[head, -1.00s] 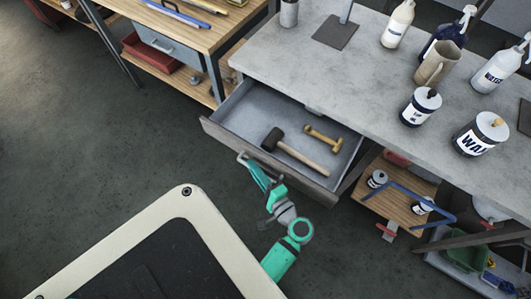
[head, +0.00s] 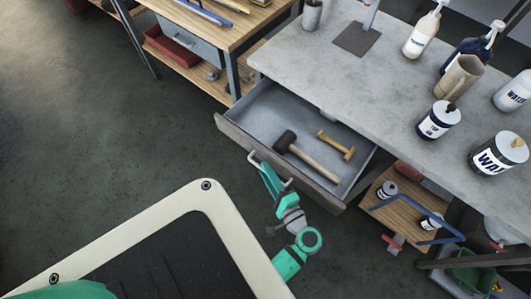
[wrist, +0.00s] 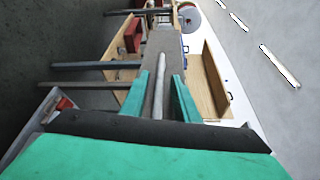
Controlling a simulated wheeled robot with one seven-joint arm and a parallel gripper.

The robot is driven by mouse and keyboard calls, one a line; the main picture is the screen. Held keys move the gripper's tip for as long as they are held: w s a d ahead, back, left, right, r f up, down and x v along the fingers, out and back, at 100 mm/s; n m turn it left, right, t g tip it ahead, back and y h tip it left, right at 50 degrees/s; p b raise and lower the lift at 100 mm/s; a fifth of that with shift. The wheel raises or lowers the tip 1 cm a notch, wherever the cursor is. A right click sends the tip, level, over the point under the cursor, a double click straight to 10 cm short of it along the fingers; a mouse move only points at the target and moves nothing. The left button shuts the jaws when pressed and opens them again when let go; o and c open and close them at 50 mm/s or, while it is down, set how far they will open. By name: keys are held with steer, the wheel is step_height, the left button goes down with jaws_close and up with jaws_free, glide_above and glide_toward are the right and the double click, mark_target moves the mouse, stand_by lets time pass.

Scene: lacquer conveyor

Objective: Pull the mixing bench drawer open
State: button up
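The mixing bench drawer (head: 228,126) is pulled out from under the grey bench top (head: 300,62). A black-headed mallet (head: 310,157) and a yellow tool (head: 336,145) lie inside it. A pale bar handle (head: 252,158) is on the drawer front. My gripper (head: 266,168) is at this handle, in front of the drawer. In the wrist view, the two green fingers of my gripper (wrist: 158,88) stand apart, with the pale handle bar (wrist: 158,90) between them. A gap shows on both sides of the bar, so the fingers look open around it.
Bottles and labelled cans (head: 438,120) stand on the bench top. A low wooden shelf (head: 400,215) with small cans is right of the drawer. A wooden workbench (head: 215,35) stands at the back left. The dark floor (head: 100,140) left of the drawer is clear.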

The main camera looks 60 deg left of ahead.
steer(key=s+d, duration=0.1)
steer(key=d, duration=0.8)
steer(key=shift+d+r, duration=0.15)
steer(key=shift+r, duration=0.2)
